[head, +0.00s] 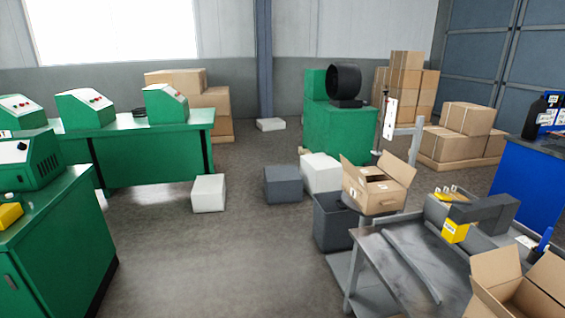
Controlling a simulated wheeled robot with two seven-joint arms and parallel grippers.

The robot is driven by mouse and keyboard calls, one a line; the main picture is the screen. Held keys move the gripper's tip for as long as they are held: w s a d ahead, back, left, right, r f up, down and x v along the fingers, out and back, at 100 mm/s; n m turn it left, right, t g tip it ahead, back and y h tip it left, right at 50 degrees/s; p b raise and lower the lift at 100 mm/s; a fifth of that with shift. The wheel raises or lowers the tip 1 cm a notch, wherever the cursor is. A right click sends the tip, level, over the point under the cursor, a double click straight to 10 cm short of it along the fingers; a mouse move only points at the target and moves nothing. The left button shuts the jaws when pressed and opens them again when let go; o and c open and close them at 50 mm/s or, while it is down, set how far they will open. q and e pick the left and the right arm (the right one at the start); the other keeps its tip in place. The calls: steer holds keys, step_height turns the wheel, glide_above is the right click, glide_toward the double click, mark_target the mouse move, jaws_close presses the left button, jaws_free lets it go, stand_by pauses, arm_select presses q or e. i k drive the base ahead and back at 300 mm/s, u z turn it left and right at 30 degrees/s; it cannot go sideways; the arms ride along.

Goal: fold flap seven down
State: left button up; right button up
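An open cardboard box (372,197) stands on a small round support right of the middle, with its flaps up or splayed outward. A second open cardboard box (487,297) is at the bottom right corner, cut off by the picture edges, with flaps raised. No flap number is readable, so I cannot tell which is flap seven. Neither of my grippers is in view.
A grey metal workbench (368,262) carries a dark grey and yellow device (456,231). A dark bin (332,228) stands beside it. Green machines and a green cabinet (60,250) are left, a blue table (530,185) right.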

mark_target(358, 175)
steer(key=z, duration=0.15)
steer(key=i, duration=0.85)
steer(key=u, duration=0.55)
steer(key=i, duration=1.7)
steer(key=z, duration=0.25)
